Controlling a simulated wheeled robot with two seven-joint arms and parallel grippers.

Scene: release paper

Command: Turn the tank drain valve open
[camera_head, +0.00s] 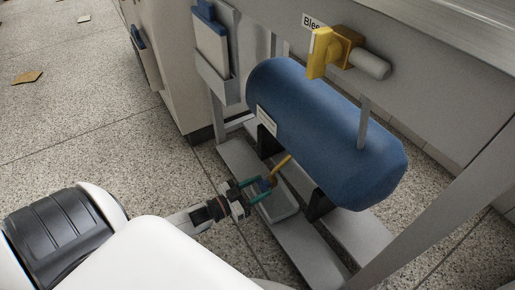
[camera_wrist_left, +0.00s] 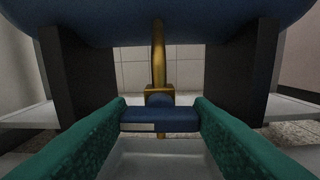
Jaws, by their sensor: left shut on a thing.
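The blue tank (camera_head: 325,130) lies on its side on dark supports in a grey frame. A brass drain pipe (camera_head: 281,168) comes down from its underside and also shows in the left wrist view (camera_wrist_left: 158,55). The drain valve at its lower end has a blue handle (camera_head: 262,185), seen in the left wrist view (camera_wrist_left: 160,118) lying crosswise. My left gripper (camera_head: 257,188) is below the tank, its green fingers on both ends of the blue handle (camera_wrist_left: 160,125). It is shut on that handle. My right gripper is not in view.
A pale tray (camera_head: 280,207) sits under the valve; its rim also shows in the left wrist view. The tank's dark supports (camera_wrist_left: 65,75) stand on both sides of the valve. A yellow valve (camera_head: 322,52) labelled "Blee…" is above the tank. Open floor (camera_head: 90,110) lies to the left.

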